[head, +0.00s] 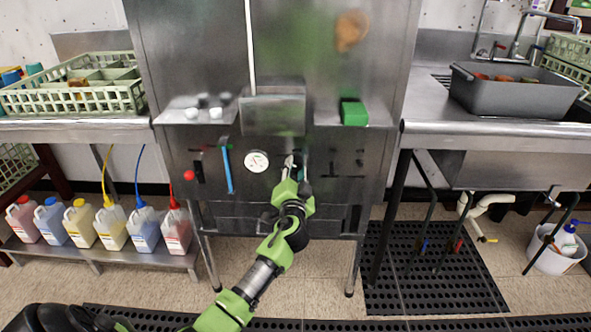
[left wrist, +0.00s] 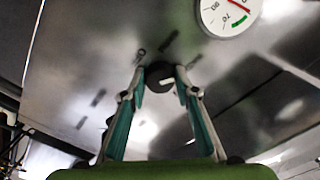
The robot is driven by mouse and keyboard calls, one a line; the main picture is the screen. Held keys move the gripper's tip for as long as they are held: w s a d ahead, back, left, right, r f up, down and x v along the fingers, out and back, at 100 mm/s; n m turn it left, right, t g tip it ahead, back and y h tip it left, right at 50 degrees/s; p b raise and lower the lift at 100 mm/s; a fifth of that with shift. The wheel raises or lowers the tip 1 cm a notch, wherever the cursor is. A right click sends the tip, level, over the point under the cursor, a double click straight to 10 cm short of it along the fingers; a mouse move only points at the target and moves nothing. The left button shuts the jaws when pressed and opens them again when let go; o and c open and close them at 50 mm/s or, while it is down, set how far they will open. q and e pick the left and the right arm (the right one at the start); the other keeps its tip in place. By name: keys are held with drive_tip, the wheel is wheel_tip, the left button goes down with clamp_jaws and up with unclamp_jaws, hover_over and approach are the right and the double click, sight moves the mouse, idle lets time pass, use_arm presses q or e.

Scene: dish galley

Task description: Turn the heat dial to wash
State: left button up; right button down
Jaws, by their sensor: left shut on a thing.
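The heat dial (left wrist: 158,72) is a small round black knob on the steel front panel of the dish machine, with a pale line on its face. My left gripper (left wrist: 160,76) has its two fingertips closed on either side of the dial. In the head view my left gripper (head: 295,163) reaches up to the panel just right of the round white gauge (head: 256,161) and hides most of the dial. Dark marks lie on the panel around the dial, too blurred to read. My right gripper is not in view.
A red button (head: 189,175) and a blue handle (head: 226,170) are on the panel left of the gauge. A green block (head: 354,112) sits on the ledge above right. Several coloured jugs (head: 110,225) stand on a low shelf at left.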

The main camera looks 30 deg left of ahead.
use_arm(q)
drive_tip(key=o, duration=1.1)
drive_tip(key=shift+s+d, duration=0.1)
drive_tip(key=shift+s+d+f, duration=0.1)
drive_tip(key=shift+s+d, duration=0.1)
drive_tip(key=shift+s, duration=0.05)
drive_tip(key=v, duration=1.1)
drive_tip(key=shift+s+a, duration=0.1)
drive_tip(key=shift+s, duration=0.05)
